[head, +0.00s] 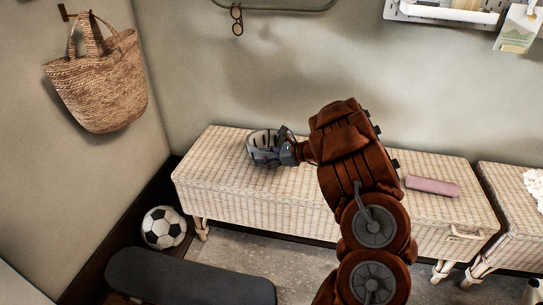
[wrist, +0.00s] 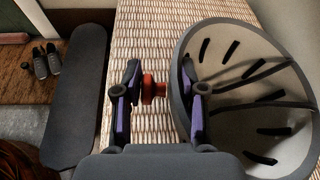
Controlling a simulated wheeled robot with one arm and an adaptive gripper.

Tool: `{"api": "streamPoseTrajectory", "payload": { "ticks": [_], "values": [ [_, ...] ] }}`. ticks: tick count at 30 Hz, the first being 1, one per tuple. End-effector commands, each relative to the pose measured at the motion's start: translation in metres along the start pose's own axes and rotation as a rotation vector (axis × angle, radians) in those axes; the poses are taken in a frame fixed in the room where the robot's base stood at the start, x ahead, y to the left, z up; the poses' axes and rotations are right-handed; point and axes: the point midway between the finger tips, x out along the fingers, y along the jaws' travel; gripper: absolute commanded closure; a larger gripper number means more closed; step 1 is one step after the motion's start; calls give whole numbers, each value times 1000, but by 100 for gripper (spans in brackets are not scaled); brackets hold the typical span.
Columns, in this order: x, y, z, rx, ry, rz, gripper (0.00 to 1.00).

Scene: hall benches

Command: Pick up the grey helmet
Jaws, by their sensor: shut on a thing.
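The grey helmet (head: 264,147) lies on the left part of the wicker bench, its hollow, slotted inside showing. In the wrist view the helmet (wrist: 283,110) fills the right side, with dark straps across its pale inside. My gripper (head: 291,151) is at the helmet's right side in the head view. In the wrist view my gripper (wrist: 160,88) has its right finger overlapping the helmet's near edge. A small red-orange piece (wrist: 153,88) sits between the fingers, beside the helmet's shell; I cannot tell whether it belongs to the helmet. The exact contact is partly hidden.
The wicker bench (head: 225,180) has a pink roll (head: 432,187) on its right part. A woven bag (head: 98,85) hangs on the wall. Bench surface around the helmet is clear.

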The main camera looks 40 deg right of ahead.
Motion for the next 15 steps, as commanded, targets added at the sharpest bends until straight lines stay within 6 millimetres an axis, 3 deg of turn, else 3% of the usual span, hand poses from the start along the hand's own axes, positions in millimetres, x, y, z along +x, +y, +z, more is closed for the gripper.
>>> {"api": "streamPoseTrajectory", "payload": {
  "ticks": [7, 15],
  "values": [
    [0, 0, 0, 0, 0, 0, 100],
    [0, 0, 0, 0, 0, 0, 100]
  ]
}}
